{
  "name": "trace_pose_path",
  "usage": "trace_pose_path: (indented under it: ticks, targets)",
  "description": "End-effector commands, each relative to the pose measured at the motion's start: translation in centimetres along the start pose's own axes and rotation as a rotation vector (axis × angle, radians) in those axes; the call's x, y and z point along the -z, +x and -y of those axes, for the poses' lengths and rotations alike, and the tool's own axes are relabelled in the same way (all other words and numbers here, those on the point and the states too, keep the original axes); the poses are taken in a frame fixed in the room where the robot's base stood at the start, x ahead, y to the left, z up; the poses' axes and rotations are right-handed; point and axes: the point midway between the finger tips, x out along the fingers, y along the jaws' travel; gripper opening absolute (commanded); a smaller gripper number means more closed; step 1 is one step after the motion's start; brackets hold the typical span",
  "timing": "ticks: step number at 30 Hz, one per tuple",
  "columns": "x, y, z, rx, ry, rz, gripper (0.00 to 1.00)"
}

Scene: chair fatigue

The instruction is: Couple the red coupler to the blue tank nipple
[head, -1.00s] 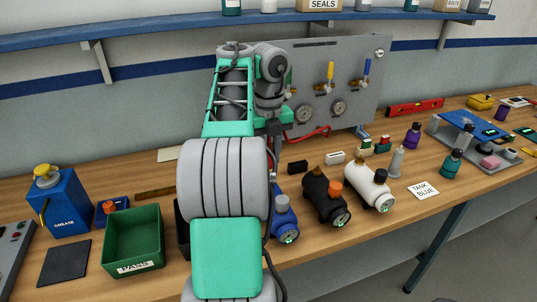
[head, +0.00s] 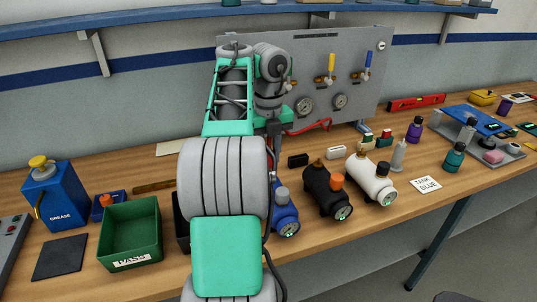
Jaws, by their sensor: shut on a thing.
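The blue tank (head: 287,222) lies on the bench just right of my forearm, which covers its left part. Its blue-grey cap and front gauge show, but its nipple is hidden. A red hose (head: 312,124) runs from the grey wall panel toward my gripper (head: 273,150). My gripper points down behind my arm, above and behind the blue tank; its fingertips are mostly hidden. It is shut on what appears to be the red coupler at the hose's end. The coupler itself is hardly visible, and I cannot tell whether it touches the nipple.
A black tank (head: 318,194) with an orange cap and a white tank (head: 366,177) stand right of the blue one. A "TANK BLUE" card (head: 425,185) lies further right. A green PASS bin (head: 130,236) and blue grease can (head: 55,195) stand left. The panel (head: 350,65) rises behind.

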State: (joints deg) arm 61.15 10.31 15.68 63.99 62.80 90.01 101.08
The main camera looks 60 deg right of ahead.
Motion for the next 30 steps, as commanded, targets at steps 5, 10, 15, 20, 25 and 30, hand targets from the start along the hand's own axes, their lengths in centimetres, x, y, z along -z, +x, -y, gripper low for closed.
trace_pose_path:
  ticks: [5, 10, 15, 20, 25, 30]
  targets:
    - [0.0, -0.04, 0.0, 0.0, 0.0, 0.0, 0.0]
    - [0.0, -0.02, 0.01, 0.0, 0.0, 0.001, 0.0]
    - [0.01, -0.02, 0.01, 0.0, 0.0, 0.001, 0.0]
    - [0.0, -0.03, 0.01, 0.0, 0.0, 0.001, 0.0]
    - [0.0, 0.13, 0.01, 0.0, 0.0, 0.0, 0.0]
    - [0.0, 0.6, 0.01, 0.0, 0.0, 0.0, 0.0]
